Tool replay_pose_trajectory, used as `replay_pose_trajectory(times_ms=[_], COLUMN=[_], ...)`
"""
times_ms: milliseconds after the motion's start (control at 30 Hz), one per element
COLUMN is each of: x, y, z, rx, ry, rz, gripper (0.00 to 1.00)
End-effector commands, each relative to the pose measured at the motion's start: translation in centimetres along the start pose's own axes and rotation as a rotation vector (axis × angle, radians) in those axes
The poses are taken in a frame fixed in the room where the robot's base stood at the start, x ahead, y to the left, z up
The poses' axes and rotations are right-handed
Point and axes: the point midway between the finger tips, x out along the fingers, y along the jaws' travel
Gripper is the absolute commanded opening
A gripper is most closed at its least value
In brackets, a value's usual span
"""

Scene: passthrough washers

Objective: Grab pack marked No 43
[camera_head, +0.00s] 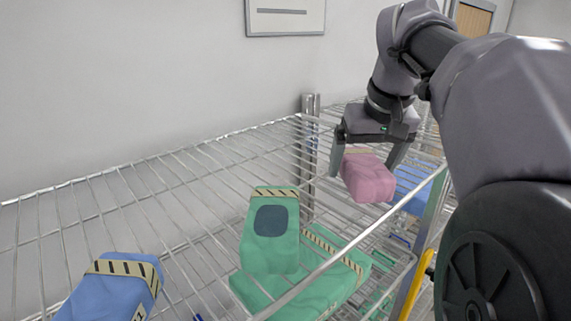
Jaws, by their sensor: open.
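A pink pack (368,182) with a tan band at its top sits at the right part of the wire rack. My gripper (362,168) points down over it, jaws open, one finger at each side of the pack. I cannot tell whether the fingers touch it. A green pack (272,256) with a dark oval patch and a striped band leans on another green pack (325,282). A blue pack (113,290) with a striped band is at the lower left. No number is legible on any pack, so I cannot tell which is No 43.
The wire shelf (150,207) has bare room at the left and back. A metal post (308,140) stands left of my gripper. Another blue item (413,189) shows behind the pink pack. A front rail (345,248) crosses before the green packs. My arm fills the right side.

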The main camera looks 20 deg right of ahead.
Motion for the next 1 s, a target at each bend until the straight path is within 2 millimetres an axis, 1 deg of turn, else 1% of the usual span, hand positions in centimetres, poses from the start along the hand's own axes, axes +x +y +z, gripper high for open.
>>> replay_pose_trajectory(times_ms=[200, 267, 300, 367, 400, 467, 600, 867, 1000], x=[0.2, 0.2, 0.2, 0.1, 0.1, 0.1, 0.1, 0.0, -1.0], y=[0.0, 0.0, 0.0, 0.0, 0.0, 0.0, 0.0, 0.0, 0.0], z=[0.0, 0.0, 0.0, 0.0, 0.0, 0.0, 0.0, -0.1, -0.5], rx=[0.0, 0.0, 0.0, 0.0, 0.0, 0.0, 0.0, 0.0, -0.001], ry=[0.001, 0.001, 0.001, 0.001, 0.001, 0.001, 0.001, 0.001, 0.003], rz=[0.0, 0.0, 0.0, 0.0, 0.0, 0.0, 0.0, 0.0, 0.0], gripper=[0.91, 0.79, 0.71, 0.59, 0.52, 0.4, 0.12, 0.12, 0.12])
